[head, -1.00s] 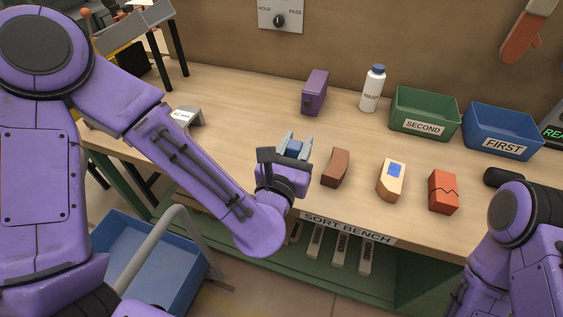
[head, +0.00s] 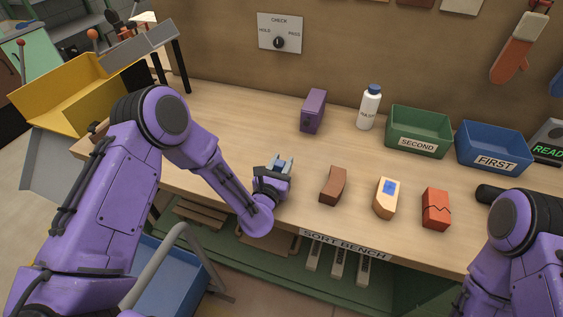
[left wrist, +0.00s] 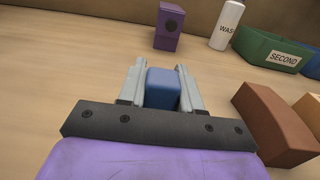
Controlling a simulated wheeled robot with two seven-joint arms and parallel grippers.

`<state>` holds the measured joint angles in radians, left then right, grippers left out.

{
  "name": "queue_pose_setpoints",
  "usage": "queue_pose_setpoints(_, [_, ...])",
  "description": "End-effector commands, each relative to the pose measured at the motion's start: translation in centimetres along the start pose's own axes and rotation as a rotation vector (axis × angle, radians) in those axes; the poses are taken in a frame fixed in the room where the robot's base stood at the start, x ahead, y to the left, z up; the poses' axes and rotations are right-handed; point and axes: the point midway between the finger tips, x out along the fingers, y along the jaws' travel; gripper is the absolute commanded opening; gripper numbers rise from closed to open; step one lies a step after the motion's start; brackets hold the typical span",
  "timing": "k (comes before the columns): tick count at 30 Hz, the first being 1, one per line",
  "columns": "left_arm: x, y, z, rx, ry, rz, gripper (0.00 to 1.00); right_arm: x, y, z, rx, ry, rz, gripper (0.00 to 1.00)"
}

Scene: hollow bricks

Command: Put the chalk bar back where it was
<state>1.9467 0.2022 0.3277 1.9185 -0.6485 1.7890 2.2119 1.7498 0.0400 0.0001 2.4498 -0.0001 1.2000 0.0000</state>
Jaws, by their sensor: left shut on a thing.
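My left gripper (head: 278,165) is over the front part of the bench, left of the brown curved brick (head: 333,186). It is shut on a blue block (left wrist: 162,88), which shows between the fingers in the left wrist view. Whether the block touches the bench is hard to tell. Nothing in view is marked as a chalk bar, and I cannot tell whether the blue block is that. My right arm is at the lower right, with its gripper out of view.
A tan brick with a blue patch (head: 385,198) and a cracked red brick (head: 436,209) stand right of the brown one. Behind are a purple block (head: 313,110), a white bottle (head: 369,108), a green SECOND bin (head: 418,143) and a blue FIRST bin (head: 492,161).

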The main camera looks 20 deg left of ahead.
Motion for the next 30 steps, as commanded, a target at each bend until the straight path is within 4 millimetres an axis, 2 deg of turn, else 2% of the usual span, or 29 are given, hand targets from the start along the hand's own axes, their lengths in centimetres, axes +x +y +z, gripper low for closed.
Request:
queue_pose_setpoints(8, [0.0, 0.0, -0.4, -0.001, -0.001, 0.001, 0.03, 0.5, 0.0, 0.2, 0.0, 0.0, 0.0, 0.43])
queue_pose_setpoints(9, [0.0, 0.0, -0.4, -0.001, -0.001, 0.001, 0.37, 0.5, 0.0, 0.2, 0.0, 0.0, 0.0, 0.43])
queue_pose_setpoints(11, [0.0, 0.0, -0.3, 0.0, -0.001, 0.001, 0.57, 0.4, 0.0, 0.1, 0.0, 0.0, 0.0, 0.43])
queue_pose_setpoints(12, [0.0, 0.0, -0.2, 0.0, 0.0, 0.001, 0.59, 0.4, 0.0, 0.1, 0.0, 0.0, 0.0, 0.43])
queue_pose_setpoints(19, [0.0, 0.0, -0.2, 0.0, 0.0, 0.001, 0.59, 0.3, 0.0, 0.1, 0.0, 0.0, 0.0, 0.43])
queue_pose_setpoints(22, [0.0, 0.0, 0.6, 0.0, -0.001, 0.001, 0.59, -0.4, 0.0, -0.2, 0.0, 0.0, 0.0, 0.43])
queue_pose_setpoints(26, [-2.6, 0.0, -0.4, -0.002, 0.002, 0.0, 0.59, 1.3, -0.1, 0.5, 0.0, 0.0, 0.0, 0.43])
queue_pose_setpoints(30, [-6.5, -0.1, -0.5, -0.002, 0.002, -0.001, 0.59, 2.7, -0.2, 1.1, 0.0, 0.0, 0.0, 0.43])
